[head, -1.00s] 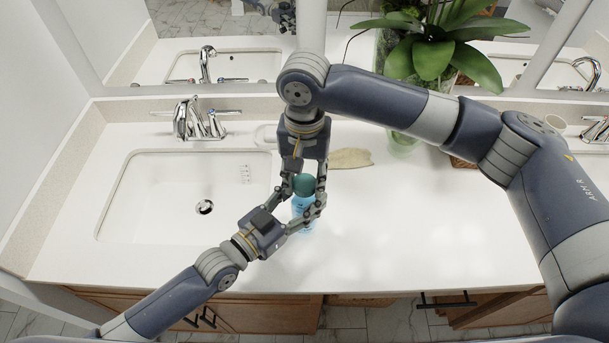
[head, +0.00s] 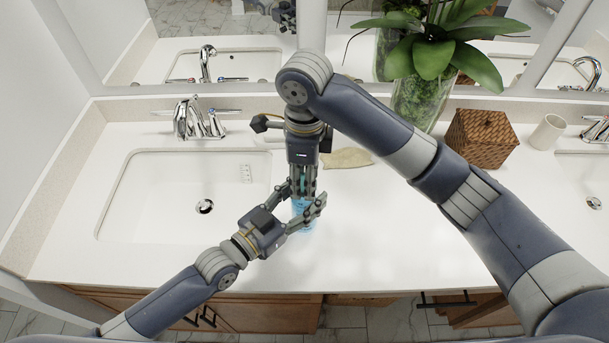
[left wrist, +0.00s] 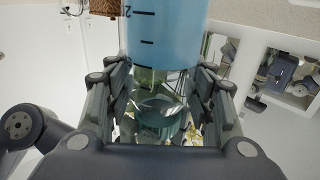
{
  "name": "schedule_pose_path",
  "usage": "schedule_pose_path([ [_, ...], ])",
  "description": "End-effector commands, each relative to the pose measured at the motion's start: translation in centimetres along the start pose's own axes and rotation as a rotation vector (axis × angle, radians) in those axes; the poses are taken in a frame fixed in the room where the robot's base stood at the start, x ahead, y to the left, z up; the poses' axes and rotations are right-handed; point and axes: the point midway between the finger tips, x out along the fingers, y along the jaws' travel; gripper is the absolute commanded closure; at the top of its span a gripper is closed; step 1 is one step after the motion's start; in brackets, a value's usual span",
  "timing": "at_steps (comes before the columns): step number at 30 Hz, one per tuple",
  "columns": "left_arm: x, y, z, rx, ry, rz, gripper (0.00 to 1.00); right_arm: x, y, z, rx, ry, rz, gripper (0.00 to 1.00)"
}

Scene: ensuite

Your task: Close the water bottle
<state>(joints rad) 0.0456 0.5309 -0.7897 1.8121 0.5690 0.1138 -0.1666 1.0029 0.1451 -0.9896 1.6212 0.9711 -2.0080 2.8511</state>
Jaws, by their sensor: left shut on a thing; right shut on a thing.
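The light blue water bottle (head: 300,208) stands upright on the counter, right of the left sink. My left gripper (head: 304,204) is shut around its body from the lower left. In the left wrist view the bottle (left wrist: 165,35) shows black marks and sits between the fingers of my left gripper (left wrist: 160,92). My right gripper (head: 302,192) points down over the bottle's top and is shut on the teal cap. The fingers hide most of the cap, so I cannot tell how it sits on the bottle's neck.
A white sink (head: 150,195) with a chrome faucet (head: 200,120) lies left. A beige cloth (head: 346,158) lies behind the bottle. A potted plant (head: 415,95), woven box (head: 482,137) and white cup (head: 547,131) stand at the back right. The counter right of the bottle is clear.

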Motion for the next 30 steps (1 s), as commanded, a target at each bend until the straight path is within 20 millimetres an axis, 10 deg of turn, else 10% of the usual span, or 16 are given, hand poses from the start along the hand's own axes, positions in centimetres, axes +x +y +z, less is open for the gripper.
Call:
schedule_pose_path([
  [9,0.0,0.0,0.0,0.0,0.0,0.0,1.0,-0.1,0.0,0.1,0.02,-0.002,-0.001,0.72],
  [13,0.0,0.0,0.0,0.0,0.0,0.001,1.0,-0.1,0.0,0.1,0.019,-0.002,-0.001,0.42],
  [30,0.0,0.1,0.0,-0.001,0.0,0.001,1.0,-3.3,-0.1,0.0,0.018,0.0,-0.005,0.42],
])
